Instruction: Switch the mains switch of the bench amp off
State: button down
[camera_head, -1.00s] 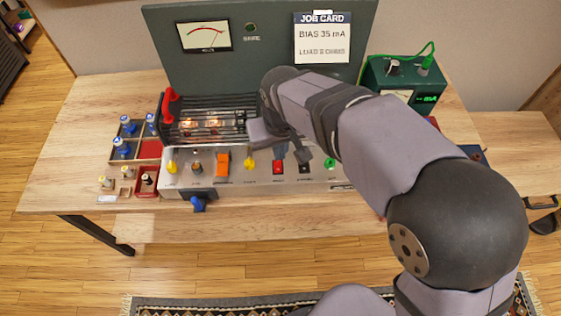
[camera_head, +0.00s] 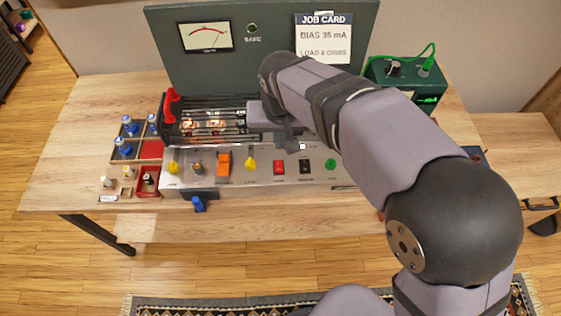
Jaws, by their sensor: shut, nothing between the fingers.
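The bench amp's pale front panel (camera_head: 325,172) carries a row of controls along the front of the bench. An orange switch (camera_head: 223,164) is further left. The labels are too small to read, so I cannot tell which switch is the mains or its position. My gripper (camera_head: 289,147) is shut and empty, pointing down around the panel's top edge, behind the red and black switches in the picture. My arm hides part of the amp.
Glowing valves (camera_head: 214,126) sit behind bars with a red handle (camera_head: 171,104). A parts tray (camera_head: 151,150) is left, a green box (camera_head: 425,100) right. The front bench strip is mostly clear.

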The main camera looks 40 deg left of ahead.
jog(key=p, duration=0.4)
send_over(280, 170)
notch_tip(280, 170, down, 11)
jog(key=shift+d+f, duration=0.15)
jog(key=shift+f, duration=0.8)
jog(key=shift+f, duration=0.1)
jog(key=shift+s+d+f+b, duration=0.2)
jog(key=shift+f+b, duration=0.4)
jog(key=shift+b, duration=0.3)
jog(key=shift+r, duration=0.25)
jog(key=shift+w+a, duration=0.1)
jog(key=shift+a, duration=0.05)
jog(key=shift+w+a+r+p, duration=0.25)
jog(key=shift+w+a+p, duration=0.2)
